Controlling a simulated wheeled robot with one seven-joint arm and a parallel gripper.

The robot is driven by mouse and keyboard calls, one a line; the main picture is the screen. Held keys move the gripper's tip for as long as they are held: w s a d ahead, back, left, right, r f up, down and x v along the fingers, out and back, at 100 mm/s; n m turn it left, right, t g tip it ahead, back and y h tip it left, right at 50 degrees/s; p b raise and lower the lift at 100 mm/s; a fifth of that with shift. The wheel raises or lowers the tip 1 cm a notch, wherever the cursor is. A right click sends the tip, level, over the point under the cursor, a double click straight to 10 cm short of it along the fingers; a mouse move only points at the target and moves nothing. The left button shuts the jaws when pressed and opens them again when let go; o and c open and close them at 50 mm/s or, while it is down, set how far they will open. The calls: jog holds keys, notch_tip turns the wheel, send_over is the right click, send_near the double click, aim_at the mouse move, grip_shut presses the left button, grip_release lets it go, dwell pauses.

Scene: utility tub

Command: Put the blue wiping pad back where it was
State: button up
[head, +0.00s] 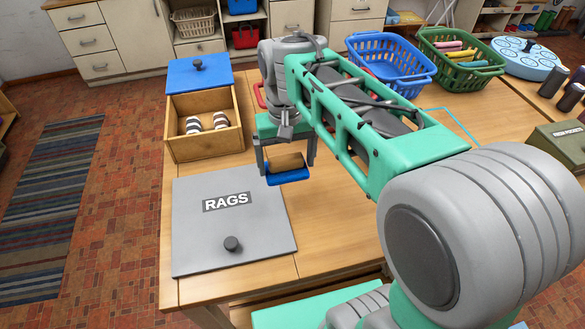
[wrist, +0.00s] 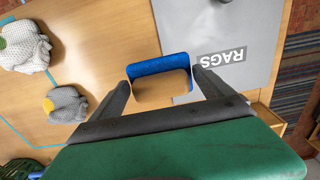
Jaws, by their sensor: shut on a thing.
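The blue wiping pad (head: 290,177) has a blue underside and a wood-coloured upper part. It is between the fingers of my gripper (head: 287,168), which is shut on it. The pad hangs over the table, beside the far right corner of a grey lid (head: 196,225) marked RAGS. In the wrist view the pad (wrist: 160,64) sits between both fingertips (wrist: 162,80), near the edge of the RAGS lid (wrist: 225,25). I cannot clearly tell the gap between pad and table.
A wooden box (head: 205,145) holding striped items, with a blue lid (head: 199,72) behind it, stands beyond the RAGS lid. Blue (head: 391,62) and green (head: 460,58) baskets stand at the back. Grey knitted items (wrist: 66,104) lie on the table near a teal outline (wrist: 20,138).

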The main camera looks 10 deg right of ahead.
jog(key=w+d+f+p, duration=0.1)
jog(key=w+f, duration=0.1)
jog(key=w, duration=0.1)
jog(key=w+d+f, duration=0.2)
jog(key=w+f, duration=0.1)
jog(key=w, duration=0.1)
jog(key=w+d+f+p, duration=0.1)
jog(key=w+f, duration=0.2)
jog(key=w, duration=0.1)
jog(key=shift+d+f+p, duration=0.15)
jog(key=shift+p, duration=0.15)
jog(key=shift+w+f, duration=0.15)
jog(key=shift+f, duration=1.7)
jog(key=shift+f, duration=0.25)
jog(key=o, duration=1.1)
jog(key=shift+c, duration=0.2)
jog(key=shift+r, duration=0.1)
